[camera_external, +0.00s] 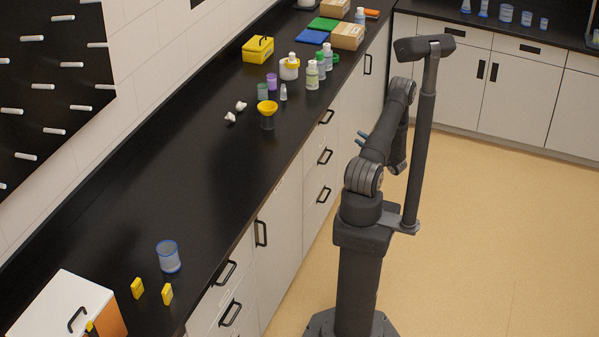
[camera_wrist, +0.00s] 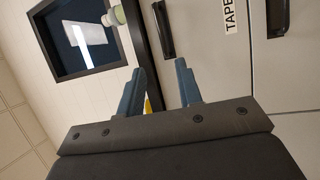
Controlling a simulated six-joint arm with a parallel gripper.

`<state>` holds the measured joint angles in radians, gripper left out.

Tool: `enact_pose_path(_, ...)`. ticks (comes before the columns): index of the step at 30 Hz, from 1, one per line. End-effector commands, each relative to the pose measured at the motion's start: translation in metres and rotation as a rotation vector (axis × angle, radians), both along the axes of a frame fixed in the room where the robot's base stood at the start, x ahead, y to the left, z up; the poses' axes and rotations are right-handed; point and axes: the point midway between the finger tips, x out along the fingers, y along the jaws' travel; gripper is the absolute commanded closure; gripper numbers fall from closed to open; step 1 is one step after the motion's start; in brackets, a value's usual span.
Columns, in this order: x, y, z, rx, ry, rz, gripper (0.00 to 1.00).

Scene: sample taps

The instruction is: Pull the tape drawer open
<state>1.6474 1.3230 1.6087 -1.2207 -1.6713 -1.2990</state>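The tape drawer (camera_wrist: 205,60) shows in the wrist view as a pale grey front with a "TAPE" label (camera_wrist: 230,15). A dark bar handle (camera_wrist: 164,28) is on what appears to be the same front, beside the black counter edge. The front looks flush and shut. My gripper (camera_wrist: 160,85) is open, with two blue fingers apart and nothing between them. The handle is beyond the fingertips, not touched. In the external view my gripper (camera_external: 361,139) points left toward a stack of drawers, with a gap to their fronts. Labels are unreadable there.
Another handle (camera_wrist: 275,18) is on the neighbouring front in the wrist view. The black counter (camera_external: 165,165) carries a yellow funnel (camera_external: 267,108), several bottles, a yellow box (camera_external: 258,49) and a blue-rimmed beaker (camera_external: 168,256). The floor (camera_external: 480,220) right of my base is clear.

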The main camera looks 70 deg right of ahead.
Motion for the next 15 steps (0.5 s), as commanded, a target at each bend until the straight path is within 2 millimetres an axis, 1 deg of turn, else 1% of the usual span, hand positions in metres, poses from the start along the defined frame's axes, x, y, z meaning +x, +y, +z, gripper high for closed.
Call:
enact_pose_path(5, 0.02, -0.007, 0.004, -0.001, 0.001, 0.004, 0.67)
enact_pose_path(15, 0.088, -0.035, 0.016, -0.001, 0.001, 0.004, 0.67)
